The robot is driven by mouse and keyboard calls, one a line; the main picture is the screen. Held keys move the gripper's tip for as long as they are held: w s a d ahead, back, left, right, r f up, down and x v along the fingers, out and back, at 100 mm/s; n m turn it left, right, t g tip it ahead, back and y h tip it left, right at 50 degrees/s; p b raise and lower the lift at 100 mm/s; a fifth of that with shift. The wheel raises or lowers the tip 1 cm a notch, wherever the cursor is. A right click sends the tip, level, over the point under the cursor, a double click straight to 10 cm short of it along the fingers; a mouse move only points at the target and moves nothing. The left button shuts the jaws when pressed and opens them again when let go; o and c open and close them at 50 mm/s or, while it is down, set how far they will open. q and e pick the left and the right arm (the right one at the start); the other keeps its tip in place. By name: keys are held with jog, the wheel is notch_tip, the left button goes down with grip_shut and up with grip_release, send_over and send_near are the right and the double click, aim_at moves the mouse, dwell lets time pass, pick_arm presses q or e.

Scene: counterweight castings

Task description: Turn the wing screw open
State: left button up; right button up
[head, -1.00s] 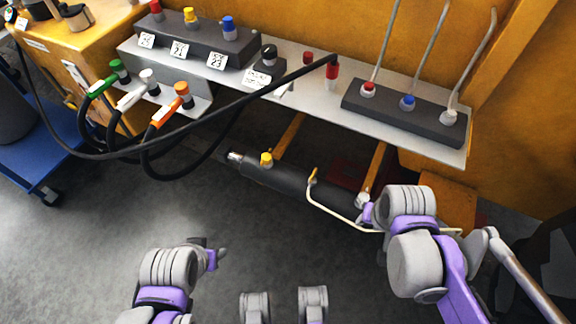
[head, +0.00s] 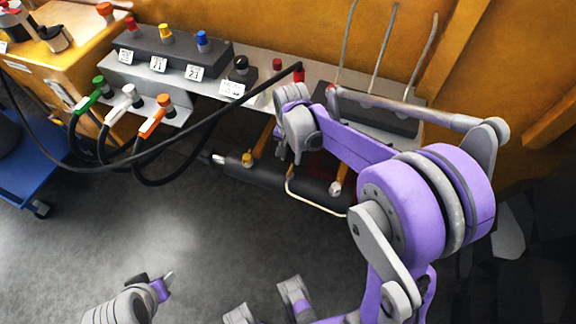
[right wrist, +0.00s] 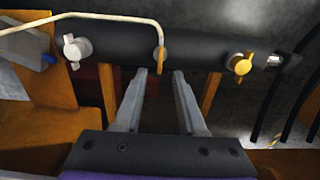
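A dark horizontal cylinder (head: 265,178) hangs below the shelf. It carries a yellow wing screw (head: 246,160) near its left end in the head view and a white wing screw (head: 335,188) farther right. In the right wrist view the white wing screw (right wrist: 76,47) is at left and the yellow wing screw (right wrist: 241,64) at right. My right gripper (right wrist: 160,74) is open and empty, pointing at the cylinder's middle, between the two screws and apart from both. In the head view its fingers are hard to make out. My left gripper (head: 160,284) is low, away from the cylinder; its opening is unclear.
A thin cream pipe (right wrist: 110,15) bends into a brass fitting (right wrist: 159,53) right ahead of my right fingers. Orange brackets (right wrist: 210,95) flank them. A black hose (head: 190,140) crosses the shelf (head: 215,85). The floor left of the cylinder is clear.

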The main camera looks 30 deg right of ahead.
aim_at(290, 169)
notch_tip(290, 169, down, 6)
jog(key=shift+r+b, duration=0.1)
jog(key=shift+b, duration=0.25)
grip_shut()
